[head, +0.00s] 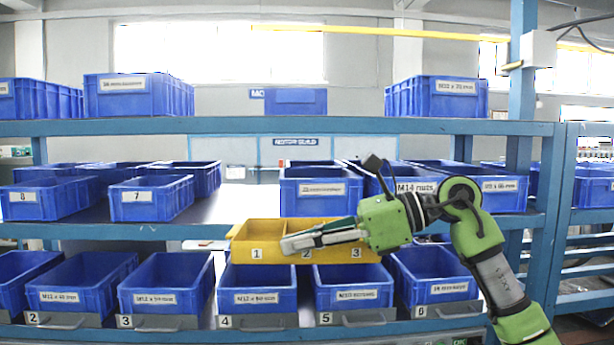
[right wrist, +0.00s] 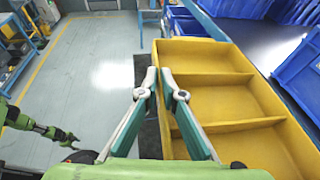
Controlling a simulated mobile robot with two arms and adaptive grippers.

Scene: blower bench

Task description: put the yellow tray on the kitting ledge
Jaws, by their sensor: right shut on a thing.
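The yellow tray (head: 274,254) has three compartments with labels 1, 2 and 3 on its front wall. It is level in front of the middle shelf's edge, over the lower bins. My right gripper (head: 288,245) is shut on its front wall. In the right wrist view, the fingers (right wrist: 159,80) close on the near rim of the tray (right wrist: 215,55), and the visible compartments are empty. My left gripper (right wrist: 68,138) shows small at the left of that view, away from the tray; its jaws are unclear. No surface is clearly marked as the kitting ledge.
Blue bins (head: 258,290) fill the lower shelf. On the middle shelf (head: 200,215), bare surface shows between bin 7 (head: 152,197) and the bin (head: 320,195) behind the tray. A blue post (head: 521,100) stands at the right.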

